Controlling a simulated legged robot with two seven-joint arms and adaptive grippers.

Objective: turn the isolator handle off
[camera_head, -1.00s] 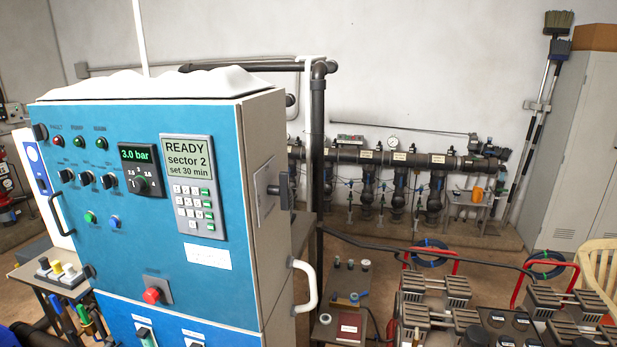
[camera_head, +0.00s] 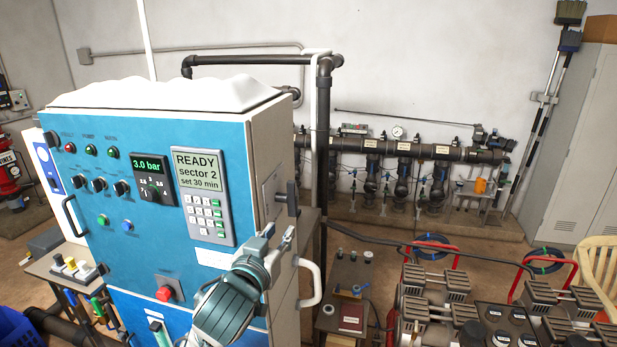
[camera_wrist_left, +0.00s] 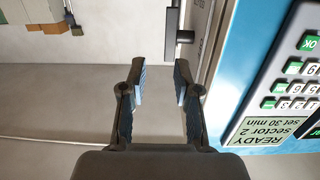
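The isolator handle (camera_head: 291,198) is a dark upright bar on a pale plate on the right side wall of the blue and grey control cabinet (camera_head: 130,262). It also shows in the left wrist view (camera_wrist_left: 171,32), beyond the fingertips. My left gripper (camera_head: 279,234) is in front of the cabinet's right front edge, below the handle and apart from it. In the left wrist view its two fingers (camera_wrist_left: 160,85) are spread with nothing between them. My right gripper is not in view.
A white grab handle (camera_head: 311,282) sticks out below the isolator. The keypad panel (camera_head: 205,190) is on the cabinet front, with a red button (camera_head: 165,293) lower down. A dark vertical pipe (camera_head: 323,150) stands behind the cabinet's right side. A low bench (camera_head: 345,275) is to the right.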

